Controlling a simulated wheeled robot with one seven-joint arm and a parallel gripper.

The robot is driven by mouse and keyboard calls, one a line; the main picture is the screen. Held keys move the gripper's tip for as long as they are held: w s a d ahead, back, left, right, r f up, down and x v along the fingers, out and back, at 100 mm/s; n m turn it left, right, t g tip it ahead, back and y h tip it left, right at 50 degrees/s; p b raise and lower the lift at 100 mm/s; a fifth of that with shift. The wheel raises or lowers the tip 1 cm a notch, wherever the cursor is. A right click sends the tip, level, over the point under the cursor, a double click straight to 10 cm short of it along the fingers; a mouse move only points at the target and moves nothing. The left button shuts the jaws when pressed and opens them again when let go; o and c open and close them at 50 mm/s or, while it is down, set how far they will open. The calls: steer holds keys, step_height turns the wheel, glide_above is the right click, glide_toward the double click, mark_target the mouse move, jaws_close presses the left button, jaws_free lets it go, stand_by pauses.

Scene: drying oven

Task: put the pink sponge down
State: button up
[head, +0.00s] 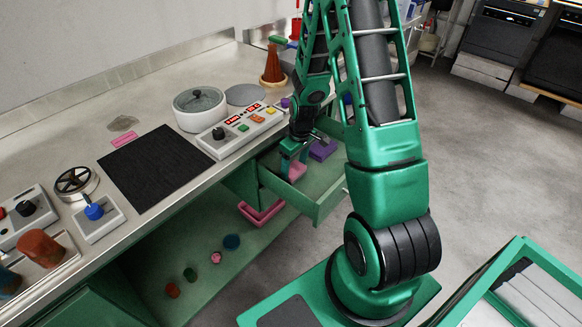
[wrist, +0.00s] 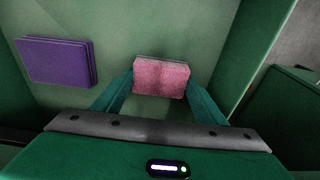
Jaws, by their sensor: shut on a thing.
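The pink sponge (wrist: 161,77) is between the two fingers of my gripper (wrist: 158,88) in the wrist view. My gripper is shut on it, over the pale green floor of an open drawer. In the head view my gripper (head: 294,163) reaches down into the open green drawer (head: 330,203) under the counter; the sponge is mostly hidden there by the fingers. Whether the sponge touches the drawer floor I cannot tell.
A purple block (wrist: 54,61) lies in the drawer left of the sponge; it also shows in the head view (head: 322,150). Drawer walls stand close on the right. A control panel (head: 240,130) and a lidded pot (head: 199,108) stand on the counter above.

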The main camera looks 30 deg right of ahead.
mark_target(294, 171)
steer(key=shift+f, duration=0.2)
steer(key=o, duration=0.9)
steer(key=shift+o, duration=0.2)
step_height(294, 171, up, 10)
steer(key=s+d+r+m+h, duration=0.15)
steer(key=s+r+m, duration=0.35)
steer(key=s+r, duration=0.85)
steer(key=s+a+r+m, duration=0.1)
steer(key=s+r+m, duration=0.1)
steer(key=s, duration=0.5)
steer(key=s+a+r+m+g+y, duration=0.1)
steer(key=s+r+m, duration=0.1)
steer(key=s, duration=0.6)
steer(key=shift+a+r+g, duration=0.15)
steer(key=shift+r+g, duration=0.15)
steer(key=shift+o, duration=0.5)
steer(key=shift+w, duration=0.1)
